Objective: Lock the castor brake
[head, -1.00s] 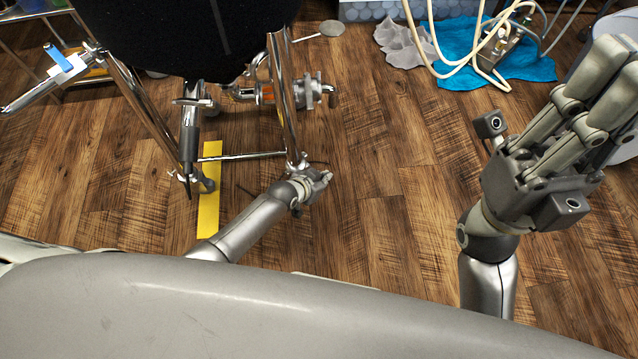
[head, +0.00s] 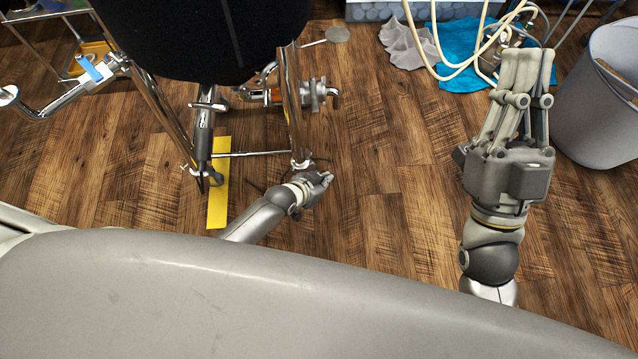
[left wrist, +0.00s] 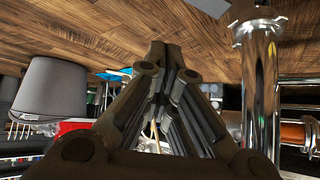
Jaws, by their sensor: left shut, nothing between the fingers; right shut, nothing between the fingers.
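A black-jacketed vessel (head: 200,35) stands on shiny metal legs. The right-hand leg (head: 291,105) ends in a small metal foot or castor (head: 301,163); its brake is too small to make out. Another leg ends in a grey castor (head: 215,178) by the yellow strip. My left gripper (head: 326,180) is shut and empty, low by the floor, just right of and nearer than the right-hand leg's foot. In the left wrist view its shut fingers (left wrist: 166,50) are beside the leg tube (left wrist: 260,90), apart from it. My right gripper (head: 527,58) is shut and empty above the floor at right.
A grey bin (head: 598,105) stands at the far right. A blue cloth (head: 465,75), a grey cloth (head: 405,45) and cream hoses (head: 475,60) lie at the back. A yellow floor strip (head: 217,205) runs beside the legs. The wooden floor between the grippers is clear.

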